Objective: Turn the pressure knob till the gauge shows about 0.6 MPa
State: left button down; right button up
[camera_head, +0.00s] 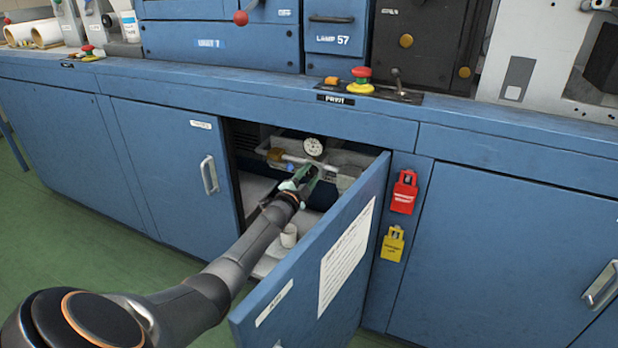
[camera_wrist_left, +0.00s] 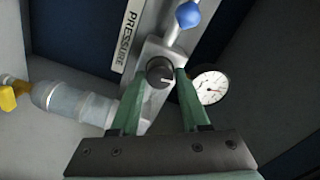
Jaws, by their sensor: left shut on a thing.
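The dark round pressure knob (camera_wrist_left: 160,72) sits in the middle of the left wrist view, with a pale mark on its face. The green fingers of my left gripper (camera_wrist_left: 161,76) are closed on it from both sides. In the head view my left gripper (camera_head: 304,180) reaches into the open cabinet and hides the knob. The gauge also shows in the head view (camera_head: 314,147), above my gripper. My right gripper is in neither view.
The open cabinet door (camera_head: 315,262) stands close to the right of my left arm. A white cup (camera_head: 289,236) stands inside below my gripper. A PRESSURE label (camera_wrist_left: 128,35), a blue handle (camera_wrist_left: 187,14) and a clear bowl (camera_wrist_left: 70,103) surround the knob. Red (camera_head: 403,192) and yellow (camera_head: 393,244) tags hang outside.

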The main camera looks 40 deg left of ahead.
pick_arm(q)
jog(key=m, duration=0.4)
jog(key=shift+f+m+b, duration=0.15)
jog(key=shift+m+b, duration=0.15)
jog(key=shift+b, duration=0.1)
jog(key=m, duration=0.6)
jog(key=shift+m, duration=0.6)
jog(key=shift+c, duration=2)
grip_release()
jog(key=shift+s+d+p, duration=0.2)
jog(key=shift+s+p, duration=0.35)
jog(key=shift+s, duration=0.1)
jog(key=p+v, duration=0.4)
jog(key=v, duration=0.7)
jog(key=shift+p, duration=0.4)
